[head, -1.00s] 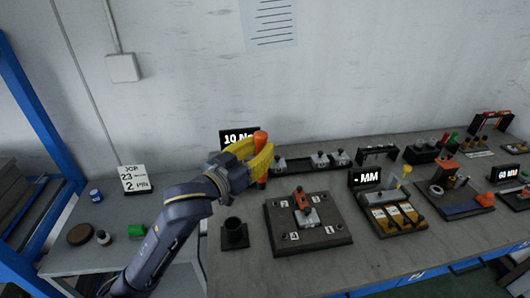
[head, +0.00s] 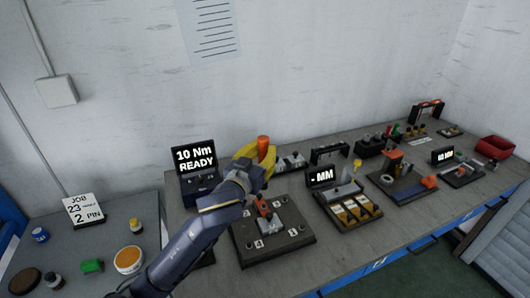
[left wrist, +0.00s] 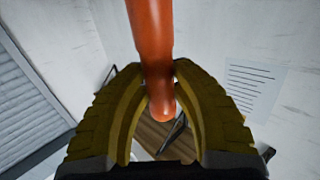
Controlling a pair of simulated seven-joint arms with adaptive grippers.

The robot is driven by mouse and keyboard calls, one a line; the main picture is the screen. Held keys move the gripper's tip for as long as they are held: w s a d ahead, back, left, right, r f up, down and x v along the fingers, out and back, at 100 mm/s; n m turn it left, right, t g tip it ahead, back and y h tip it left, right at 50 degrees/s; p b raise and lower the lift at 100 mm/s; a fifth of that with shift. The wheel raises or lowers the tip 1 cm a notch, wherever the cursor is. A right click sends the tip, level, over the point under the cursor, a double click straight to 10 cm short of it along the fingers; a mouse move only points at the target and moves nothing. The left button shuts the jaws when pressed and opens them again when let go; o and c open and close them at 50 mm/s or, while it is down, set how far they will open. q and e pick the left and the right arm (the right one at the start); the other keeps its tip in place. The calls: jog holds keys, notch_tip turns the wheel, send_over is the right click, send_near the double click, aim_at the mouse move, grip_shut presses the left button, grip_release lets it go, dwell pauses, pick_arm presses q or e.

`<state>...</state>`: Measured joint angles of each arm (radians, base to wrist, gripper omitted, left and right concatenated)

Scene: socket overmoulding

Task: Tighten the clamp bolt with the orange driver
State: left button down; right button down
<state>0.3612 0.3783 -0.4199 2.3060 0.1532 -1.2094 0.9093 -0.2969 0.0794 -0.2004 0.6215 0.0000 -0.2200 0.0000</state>
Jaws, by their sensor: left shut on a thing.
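The orange driver (head: 263,150) is held by my left gripper (head: 258,163), whose yellow fingers are shut around it. Its handle sticks up above the fingers; its lower end is hidden in the head view. In the left wrist view the driver (left wrist: 152,40) passes between the curved yellow fingers (left wrist: 160,105). A red-orange clamp (head: 263,208) sits on a dark fixture plate (head: 285,247) with numbered white labels. The gripper appears above and behind the clamp, apart from it. The clamp bolt is too small to make out. My right gripper is not in view.
A display (head: 195,160) reading "10 Nm READY" stands left of the gripper. A gauge station with an "- MM" display (head: 320,177) stands right of the plate. More fixtures and a red bin (head: 494,147) lie farther right. Jars and a job card (head: 84,209) are on the left table.

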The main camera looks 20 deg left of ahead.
pick_arm(q)
jog(key=shift+r, duration=0.1)
jog(key=shift+f, duration=5.1)
dwell(2.0)
jog(key=shift+r, duration=0.15)
